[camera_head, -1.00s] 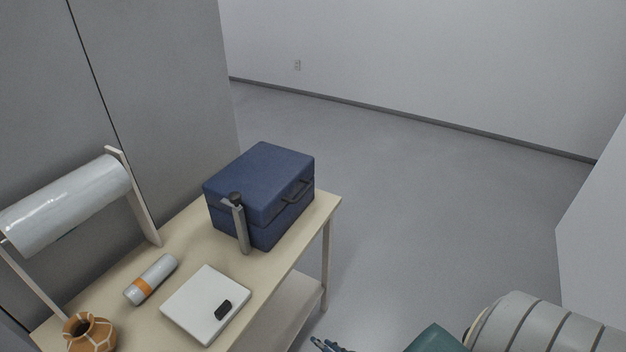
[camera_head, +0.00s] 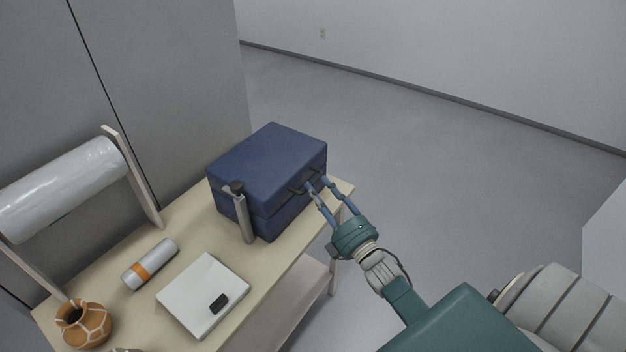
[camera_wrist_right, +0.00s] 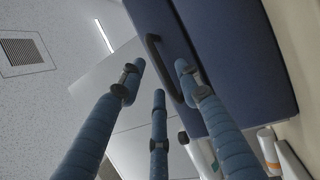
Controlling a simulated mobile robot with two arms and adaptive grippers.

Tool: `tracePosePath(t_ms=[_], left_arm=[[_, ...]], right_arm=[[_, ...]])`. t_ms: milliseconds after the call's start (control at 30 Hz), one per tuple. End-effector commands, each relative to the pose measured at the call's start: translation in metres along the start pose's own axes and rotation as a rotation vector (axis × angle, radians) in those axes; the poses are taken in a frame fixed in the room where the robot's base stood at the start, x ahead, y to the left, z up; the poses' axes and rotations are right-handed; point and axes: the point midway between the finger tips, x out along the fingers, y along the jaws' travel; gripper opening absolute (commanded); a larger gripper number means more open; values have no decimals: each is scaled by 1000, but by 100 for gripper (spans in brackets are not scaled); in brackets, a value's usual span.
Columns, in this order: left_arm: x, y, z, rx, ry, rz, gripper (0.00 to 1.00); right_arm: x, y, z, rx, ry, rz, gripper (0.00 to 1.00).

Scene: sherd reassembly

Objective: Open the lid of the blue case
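The blue case (camera_head: 268,165) sits shut at the far right end of the table, with a dark handle (camera_head: 302,186) on its right-hand front face. In the right wrist view the handle (camera_wrist_right: 163,66) runs along the dark blue case wall (camera_wrist_right: 230,60). My right gripper (camera_head: 320,184) is at that face, its blue fingers spread and reaching to the handle. In the right wrist view the fingers of the right gripper (camera_wrist_right: 160,80) are apart, with nothing visibly clamped; contact with the handle cannot be told. My left gripper is not in view.
A grey post with a black knob (camera_head: 240,212) stands against the case's near side. On the table (camera_head: 196,225) are a white scale (camera_head: 196,290), an orange-banded cylinder (camera_head: 150,264), a brown pot (camera_head: 82,324) and a roll on a stand (camera_head: 62,188). The floor beyond is clear.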

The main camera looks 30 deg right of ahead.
Motion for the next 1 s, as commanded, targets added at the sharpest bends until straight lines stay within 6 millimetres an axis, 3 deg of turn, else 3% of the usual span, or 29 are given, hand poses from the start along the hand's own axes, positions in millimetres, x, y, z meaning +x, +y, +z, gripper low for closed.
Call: tracePosePath(t_ms=[200,567,600,767,1000], left_arm=[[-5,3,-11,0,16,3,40],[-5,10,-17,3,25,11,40],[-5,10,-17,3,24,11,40],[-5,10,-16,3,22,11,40],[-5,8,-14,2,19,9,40]], right_arm=[[29,0,0,1,0,0,34],[35,-1,0,1,-1,-2,34],[35,-1,0,1,-1,-2,32],[35,-1,0,1,-1,-1,0],[35,0,0,1,0,-2,0]])
